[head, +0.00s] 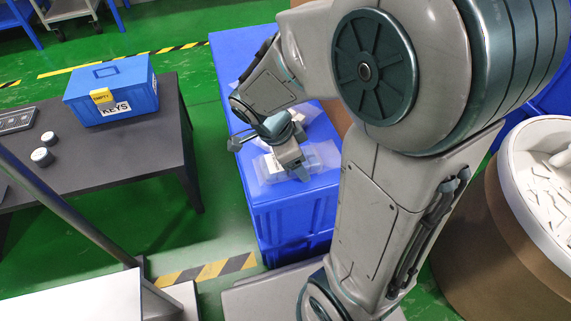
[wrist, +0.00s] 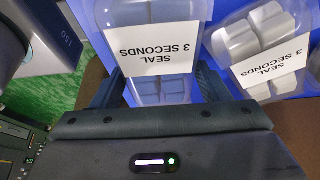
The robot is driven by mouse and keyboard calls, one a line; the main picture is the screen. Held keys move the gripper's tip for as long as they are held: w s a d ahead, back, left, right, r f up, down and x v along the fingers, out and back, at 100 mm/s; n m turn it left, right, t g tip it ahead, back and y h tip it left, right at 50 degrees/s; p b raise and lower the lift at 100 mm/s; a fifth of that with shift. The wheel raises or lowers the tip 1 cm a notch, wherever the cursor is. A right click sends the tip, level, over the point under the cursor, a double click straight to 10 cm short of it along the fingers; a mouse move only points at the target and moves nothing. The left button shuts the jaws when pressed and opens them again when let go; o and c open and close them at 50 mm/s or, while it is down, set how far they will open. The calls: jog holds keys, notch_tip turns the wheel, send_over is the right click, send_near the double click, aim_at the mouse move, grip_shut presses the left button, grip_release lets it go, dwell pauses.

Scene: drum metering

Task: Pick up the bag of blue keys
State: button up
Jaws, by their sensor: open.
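A clear bag with bluish pieces inside and a white label reading "SEAL 3 SECONDS" (wrist: 152,50) lies in the middle of the wrist view. My gripper (wrist: 160,85) is open, with one finger on each side of the bag's near part. I cannot tell whether the fingers touch it. A second clear bag, with white pieces and the same label (wrist: 265,65), lies to the right. In the head view, my gripper (head: 270,155) is low over pale clear bags (head: 325,156) on a blue crate (head: 285,212). The gripper partly hides them, and their contents are unclear there.
A dark table (head: 100,160) at left holds a blue box labelled KEYS (head: 112,88), small round weights (head: 42,156) and a dark device (head: 16,120). A brown drum with a white rim (head: 510,175) holds pale pieces at right. Green floor lies between table and crate.

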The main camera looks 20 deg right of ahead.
jog(key=shift+f+b, duration=0.2)
jog(key=shift+b, duration=0.1)
jog(key=c, duration=0.7)
jog(key=shift+r, duration=0.1)
